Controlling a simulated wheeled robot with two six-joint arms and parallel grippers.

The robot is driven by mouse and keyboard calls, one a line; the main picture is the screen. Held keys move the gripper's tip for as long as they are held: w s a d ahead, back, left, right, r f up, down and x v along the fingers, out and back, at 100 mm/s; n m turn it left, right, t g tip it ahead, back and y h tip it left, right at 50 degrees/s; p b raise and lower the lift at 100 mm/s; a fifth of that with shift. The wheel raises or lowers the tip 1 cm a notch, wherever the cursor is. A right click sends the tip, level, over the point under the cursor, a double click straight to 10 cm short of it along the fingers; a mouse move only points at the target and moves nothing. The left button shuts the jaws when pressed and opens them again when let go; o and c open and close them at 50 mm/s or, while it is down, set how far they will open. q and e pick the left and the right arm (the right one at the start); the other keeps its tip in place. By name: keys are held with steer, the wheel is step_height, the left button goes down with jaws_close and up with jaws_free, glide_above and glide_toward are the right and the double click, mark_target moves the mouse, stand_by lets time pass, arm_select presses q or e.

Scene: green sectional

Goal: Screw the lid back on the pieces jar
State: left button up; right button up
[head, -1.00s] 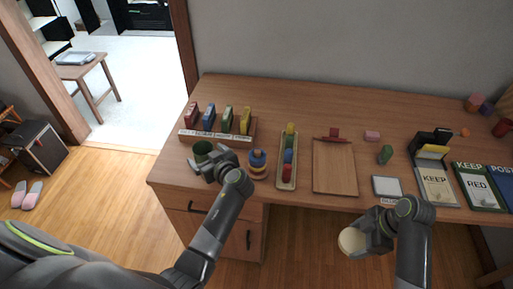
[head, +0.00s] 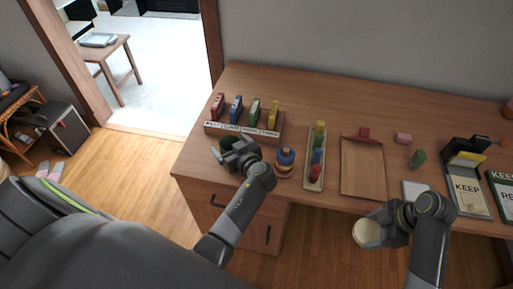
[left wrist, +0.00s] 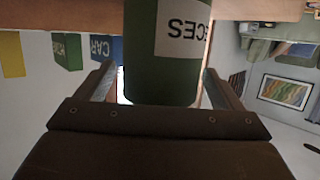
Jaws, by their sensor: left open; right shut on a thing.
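The green pieces jar (head: 226,143) stands at the left end of the desk, partly hidden behind my left gripper (head: 232,154). In the left wrist view the jar (left wrist: 165,70) has a white label ending in "CES", upside down in the picture. It sits between the two spread fingers of my left gripper (left wrist: 160,88); I cannot tell if they touch it. My right gripper (head: 378,230) is shut on a round cream lid (head: 366,234), held in front of the desk's front edge, well to the right of the jar.
A rack (head: 244,132) with several coloured, labelled pieces stands behind the jar. A ringed stack (head: 285,163), a narrow tray of coloured blocks (head: 315,184) and a wooden tray (head: 362,170) lie between the grippers.

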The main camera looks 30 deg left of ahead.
arm_select(q)
steer(key=shift+w+a+f, duration=0.1)
steer(key=shift+a, duration=0.05)
steer(key=c, duration=1.1)
step_height(320, 180, up, 10)
steer(key=shift+r+b, duration=0.1)
steer(key=shift+b, duration=0.4)
steer(key=o, duration=0.4)
steer(key=shift+c, duration=0.2)
steer(key=c, duration=0.7)
steer(key=shift+c, duration=0.2)
